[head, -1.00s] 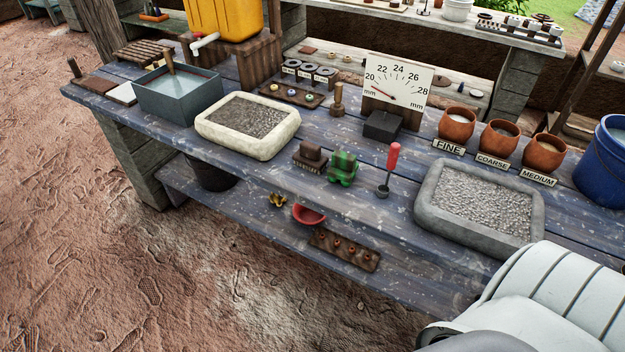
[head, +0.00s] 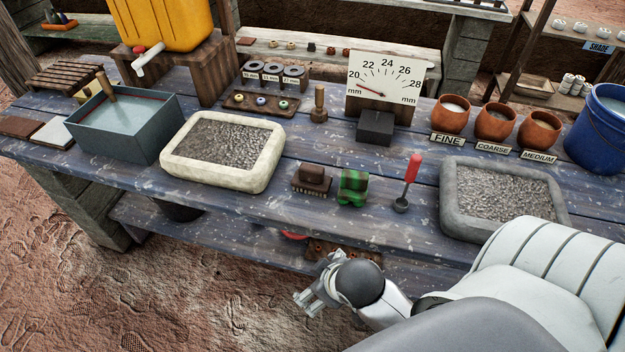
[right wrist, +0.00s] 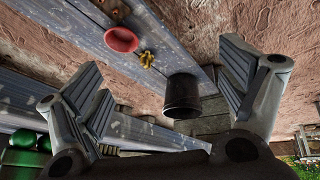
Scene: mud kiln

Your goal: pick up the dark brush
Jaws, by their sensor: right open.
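The dark brush (head: 312,180) is a brown block with bristles below, lying on the blue worn table (head: 250,212) near its front edge. A green block-like thing (head: 353,188) stands just right of it. My right gripper (head: 312,287) is open and empty, in front of the table edge and apart from the brush. In the right wrist view its spread fingers (right wrist: 162,85) have nothing between them that they touch. My left gripper is not in view.
A pale stone tray of gravel (head: 168,164) lies left of the brush. A red-handled tool (head: 412,168) and a grey gravel tray (head: 452,222) are to the right. A lower shelf holds a red bowl (right wrist: 121,39), yellow pieces (right wrist: 147,60) and a dark bucket (right wrist: 182,97).

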